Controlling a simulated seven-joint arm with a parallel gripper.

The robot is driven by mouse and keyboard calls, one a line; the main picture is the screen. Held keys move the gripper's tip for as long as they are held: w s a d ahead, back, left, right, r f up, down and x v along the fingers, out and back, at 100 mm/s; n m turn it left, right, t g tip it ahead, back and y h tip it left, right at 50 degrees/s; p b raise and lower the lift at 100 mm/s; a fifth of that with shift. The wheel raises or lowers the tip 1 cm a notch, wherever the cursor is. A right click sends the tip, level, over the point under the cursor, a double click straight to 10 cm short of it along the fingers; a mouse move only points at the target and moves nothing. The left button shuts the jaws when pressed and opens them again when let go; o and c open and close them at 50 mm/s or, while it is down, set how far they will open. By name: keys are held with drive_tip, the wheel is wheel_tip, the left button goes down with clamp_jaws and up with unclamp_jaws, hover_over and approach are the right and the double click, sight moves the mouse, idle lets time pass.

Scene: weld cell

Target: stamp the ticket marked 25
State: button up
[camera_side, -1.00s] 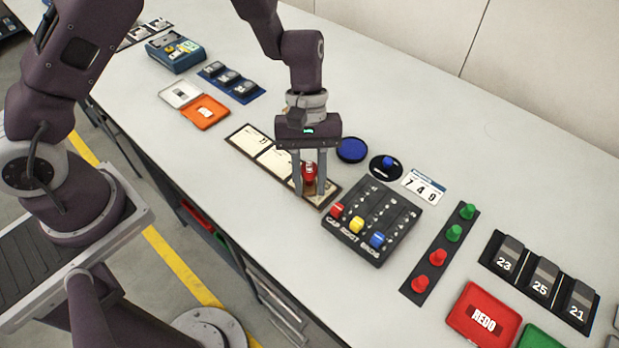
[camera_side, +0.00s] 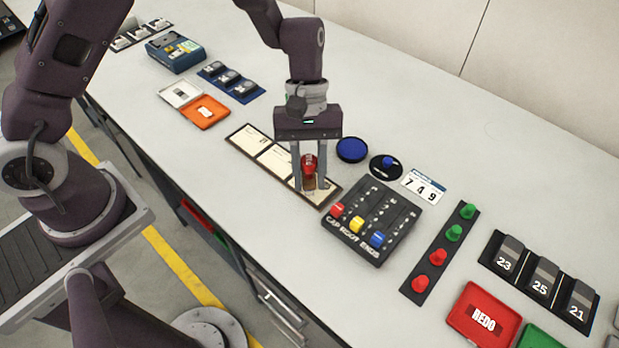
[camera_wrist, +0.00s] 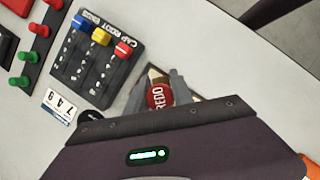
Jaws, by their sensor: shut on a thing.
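My gripper (camera_side: 309,184) is shut on a red-topped stamp (camera_side: 308,164), at the right end of a dark rack (camera_side: 330,199) of cream tickets. In the wrist view the stamp's round red top (camera_wrist: 157,97) reads REDO and sits between the fingers. The left ticket (camera_side: 246,139) and middle ticket (camera_side: 275,157) are in plain sight. The right ticket is mostly hidden by the gripper and stamp. The ticket marks are too small to read. I cannot tell whether the stamp touches the right ticket.
A slider panel (camera_side: 349,246) and a round blue pad (camera_side: 351,149) are close by on the right. Farther right are a peg rail (camera_side: 418,292), dark blocks marked 23, 25 and 21 (camera_side: 543,279), and a red REDO tray (camera_side: 466,330). An orange tray (camera_side: 205,112) lies left.

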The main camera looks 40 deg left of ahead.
sight(309, 165)
drive_tip(key=shift+r, duration=2.5)
